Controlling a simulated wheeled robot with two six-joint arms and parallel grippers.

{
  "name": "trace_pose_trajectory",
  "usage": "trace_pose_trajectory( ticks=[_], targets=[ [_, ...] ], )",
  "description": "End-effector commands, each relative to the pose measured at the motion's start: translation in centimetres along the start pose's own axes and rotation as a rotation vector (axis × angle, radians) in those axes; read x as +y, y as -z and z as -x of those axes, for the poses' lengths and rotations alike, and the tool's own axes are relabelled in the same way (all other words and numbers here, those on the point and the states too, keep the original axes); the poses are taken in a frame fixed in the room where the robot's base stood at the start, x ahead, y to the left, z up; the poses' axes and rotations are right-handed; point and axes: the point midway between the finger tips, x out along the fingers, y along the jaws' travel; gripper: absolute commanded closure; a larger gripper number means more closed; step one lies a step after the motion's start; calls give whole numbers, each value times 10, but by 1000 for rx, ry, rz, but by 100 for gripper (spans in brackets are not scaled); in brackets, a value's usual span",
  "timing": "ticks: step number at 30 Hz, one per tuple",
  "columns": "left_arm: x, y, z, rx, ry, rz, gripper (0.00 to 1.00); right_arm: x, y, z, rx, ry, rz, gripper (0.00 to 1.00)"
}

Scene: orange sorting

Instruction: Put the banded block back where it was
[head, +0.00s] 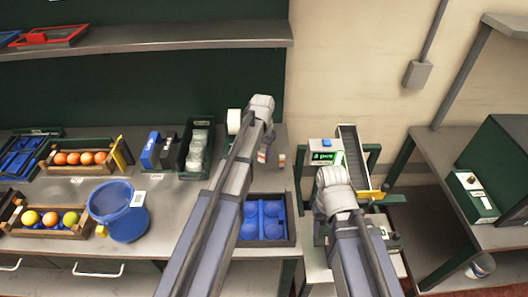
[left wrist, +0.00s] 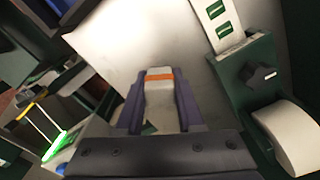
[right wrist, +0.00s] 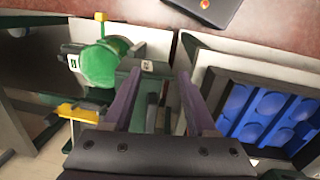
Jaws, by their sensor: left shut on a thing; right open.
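The banded block (left wrist: 159,92) is pale with an orange band near its far end. In the left wrist view it sits between the two fingers of my left gripper (left wrist: 158,73), which is shut on it. A pale worktop lies beyond the block; I cannot tell whether the block touches it. My right gripper (right wrist: 160,73) is open and empty in the right wrist view, near the small conveyor. In the head view it is hidden behind my right arm.
A label dispenser with a white roll (left wrist: 288,135) stands beside my left gripper. A blue moulded tray (head: 264,222) lies between my arms. A green round part (right wrist: 100,63) is left of my right gripper. A blue bucket (head: 105,201) and orange crates (head: 100,170) stand left.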

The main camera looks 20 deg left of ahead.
Motion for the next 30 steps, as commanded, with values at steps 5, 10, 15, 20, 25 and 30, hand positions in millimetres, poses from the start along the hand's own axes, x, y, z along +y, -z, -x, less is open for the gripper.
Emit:
trace_pose_trajectory(
  ticks=[5, 10, 15, 20, 25, 30],
  targets=[
    [0, 0, -4, 0, 0, 0, 100, 0, 0, -4, 0, 0, 0, 43],
    [0, 0, -14, 0, 0, 0, 100, -1, 1, -14, 0, 0, 0, 43],
    [0, 0, -29, 0, 0, 0, 100, -3, 2, -28, 0, 0, -1, 43],
    [0, 0, -44, 0, 0, 0, 100, -4, 3, -44, 0, 0, -1, 43],
    [0, 0, -56, 0, 0, 0, 100, -5, 3, -55, 0, 0, -1, 43],
    [0, 0, -59, 0, 0, 0, 100, -6, 3, -58, 0, 0, -1, 43]
  ],
)
